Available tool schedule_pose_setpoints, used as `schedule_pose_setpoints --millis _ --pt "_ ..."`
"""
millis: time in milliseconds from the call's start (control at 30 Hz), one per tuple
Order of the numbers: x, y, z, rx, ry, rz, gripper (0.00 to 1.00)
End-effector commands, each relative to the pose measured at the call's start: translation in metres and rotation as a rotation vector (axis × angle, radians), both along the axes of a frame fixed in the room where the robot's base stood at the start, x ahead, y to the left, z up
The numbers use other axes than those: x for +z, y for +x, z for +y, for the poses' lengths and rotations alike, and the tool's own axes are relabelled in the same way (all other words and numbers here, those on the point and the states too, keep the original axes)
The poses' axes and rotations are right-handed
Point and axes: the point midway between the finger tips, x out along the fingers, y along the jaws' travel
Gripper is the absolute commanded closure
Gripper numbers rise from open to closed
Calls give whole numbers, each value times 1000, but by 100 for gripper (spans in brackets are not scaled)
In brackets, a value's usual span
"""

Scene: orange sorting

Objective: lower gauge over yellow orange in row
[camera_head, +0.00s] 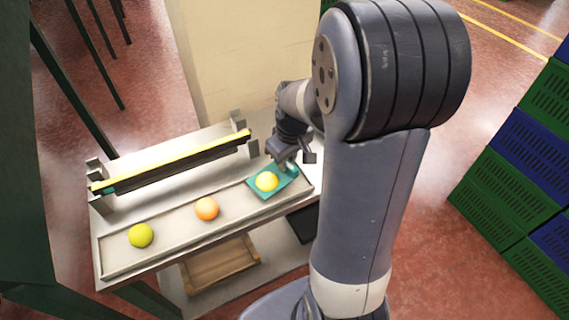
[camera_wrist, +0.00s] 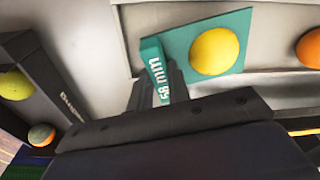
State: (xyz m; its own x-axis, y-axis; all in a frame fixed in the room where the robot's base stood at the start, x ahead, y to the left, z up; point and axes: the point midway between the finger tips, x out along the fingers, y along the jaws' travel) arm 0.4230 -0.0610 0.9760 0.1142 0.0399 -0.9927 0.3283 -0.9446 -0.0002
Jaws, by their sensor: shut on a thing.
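The gauge is a teal square plate (camera_head: 283,185) with a raised handle marked "58 mm"; the plate also shows in the wrist view (camera_wrist: 236,28). My gripper (camera_head: 287,163) is shut on the handle (camera_wrist: 157,66). The yellow orange (camera_head: 266,181) is at the right end of the row in the pale tray, and its top shows through the plate's opening, also in the wrist view (camera_wrist: 214,50). The plate is around the fruit; whether it touches the tray floor I cannot tell. An orange-coloured orange (camera_head: 206,209) and a yellow-green one (camera_head: 141,236) lie further left.
A rail with a yellow top edge (camera_head: 170,160) stands behind the tray. A brown wooden tray (camera_head: 220,263) is below the table. In the wrist view, fruits (camera_wrist: 14,85) show beside a dark box at left. Green and blue crates (camera_head: 535,130) are stacked at right.

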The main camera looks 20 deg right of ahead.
Motion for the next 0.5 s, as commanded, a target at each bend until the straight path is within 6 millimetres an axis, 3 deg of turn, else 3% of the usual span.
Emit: schedule_pose_setpoints --millis 500 --pt "17 0 0 0 0 -1 100"
